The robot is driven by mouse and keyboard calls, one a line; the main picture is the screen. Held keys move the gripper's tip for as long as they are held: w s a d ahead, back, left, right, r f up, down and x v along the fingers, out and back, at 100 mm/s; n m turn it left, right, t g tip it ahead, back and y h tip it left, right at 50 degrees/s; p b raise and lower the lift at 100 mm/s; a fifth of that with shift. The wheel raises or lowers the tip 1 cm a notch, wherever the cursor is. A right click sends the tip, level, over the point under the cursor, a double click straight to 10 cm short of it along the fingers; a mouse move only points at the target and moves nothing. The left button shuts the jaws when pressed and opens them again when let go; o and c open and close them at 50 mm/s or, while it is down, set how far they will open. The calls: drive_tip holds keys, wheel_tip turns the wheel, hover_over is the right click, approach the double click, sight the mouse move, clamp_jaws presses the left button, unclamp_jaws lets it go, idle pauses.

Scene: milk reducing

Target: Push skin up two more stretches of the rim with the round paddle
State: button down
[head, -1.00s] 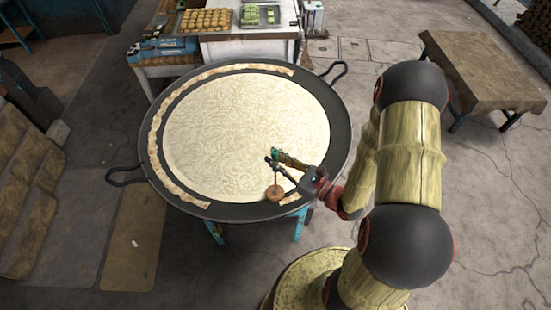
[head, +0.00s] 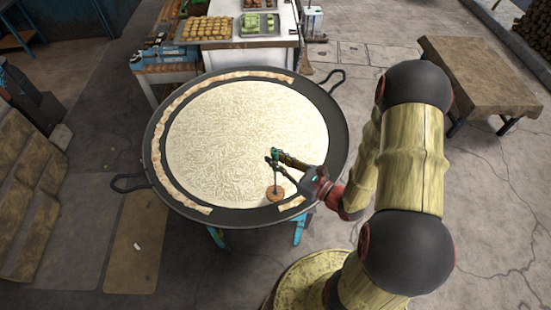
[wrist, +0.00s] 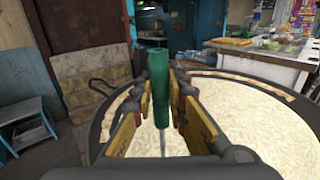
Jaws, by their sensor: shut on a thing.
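A wide dark pan (head: 337,130) holds pale, wrinkled milk (head: 240,135). A strip of tan skin (head: 165,165) lies along the rim from the top round the left side to the lower left. A short separate piece of skin (head: 291,204) lies on the rim at the lower right. My gripper (head: 275,157) is shut on the green handle of the round paddle, which shows upright between the fingers in the wrist view (wrist: 158,85). The paddle's brown disc (head: 275,194) is at the near edge of the milk, just left of the short skin piece.
A white counter (head: 245,52) behind the pan bears a tray of yellow pieces (head: 208,28) and a tray of green ones (head: 258,24). A wooden table (head: 485,80) stands at the right. Pan handles (head: 130,184) stick out at the left and upper right.

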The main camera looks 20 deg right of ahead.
sight(276, 152)
wheel_tip(276, 152, up, 4)
drive_tip(key=p, duration=0.3)
drive_tip(key=shift+f, duration=0.25)
drive_tip(key=shift+s, duration=0.2)
drive_tip(key=s, duration=1.5)
drive_tip(key=shift+s, duration=0.2)
drive_tip(key=shift+w+f+b, duration=0.1)
drive_tip(key=shift+b, duration=0.2)
idle(0.6)
